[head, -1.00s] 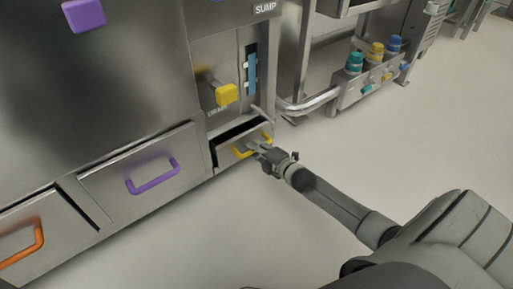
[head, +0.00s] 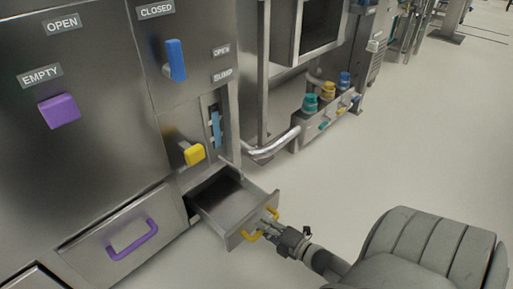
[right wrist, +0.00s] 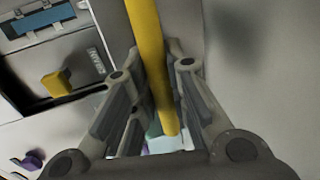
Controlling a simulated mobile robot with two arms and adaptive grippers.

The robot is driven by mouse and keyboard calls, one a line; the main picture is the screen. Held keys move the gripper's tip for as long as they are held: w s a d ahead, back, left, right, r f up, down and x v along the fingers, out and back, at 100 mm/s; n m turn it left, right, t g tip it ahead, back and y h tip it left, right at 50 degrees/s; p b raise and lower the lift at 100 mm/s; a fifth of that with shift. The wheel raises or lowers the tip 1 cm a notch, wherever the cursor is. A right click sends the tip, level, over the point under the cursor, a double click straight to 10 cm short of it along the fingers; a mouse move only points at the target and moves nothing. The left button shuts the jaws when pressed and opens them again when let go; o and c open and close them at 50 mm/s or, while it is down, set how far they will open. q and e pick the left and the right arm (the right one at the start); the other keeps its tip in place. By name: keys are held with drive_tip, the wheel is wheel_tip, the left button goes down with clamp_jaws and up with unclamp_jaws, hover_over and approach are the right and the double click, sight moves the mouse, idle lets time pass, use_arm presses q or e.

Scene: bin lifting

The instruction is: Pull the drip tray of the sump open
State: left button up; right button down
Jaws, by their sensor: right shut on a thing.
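The drip tray (head: 226,203) of the sump is a small metal drawer low on the cabinet, and it stands well out of its opening. Its inside shows empty in the head view. A yellow handle (head: 250,236) is on its front. My right gripper (head: 268,226) is at this handle, shut on it. In the right wrist view the yellow handle bar (right wrist: 150,65) runs between the two fingers of the right gripper (right wrist: 160,110). My left gripper is in neither view.
A yellow knob (head: 193,154) and a blue gauge strip (head: 216,130) are above the tray. A drawer with a purple handle (head: 132,240) is to its left. A bent pipe (head: 275,146) and a low box with coloured caps (head: 318,122) are to the right. Floor in front is clear.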

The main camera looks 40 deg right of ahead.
drive_tip(key=shift+s, duration=0.45)
drive_tip(key=c, duration=1.4)
unclamp_jaws()
drive_tip(key=v, duration=1.2)
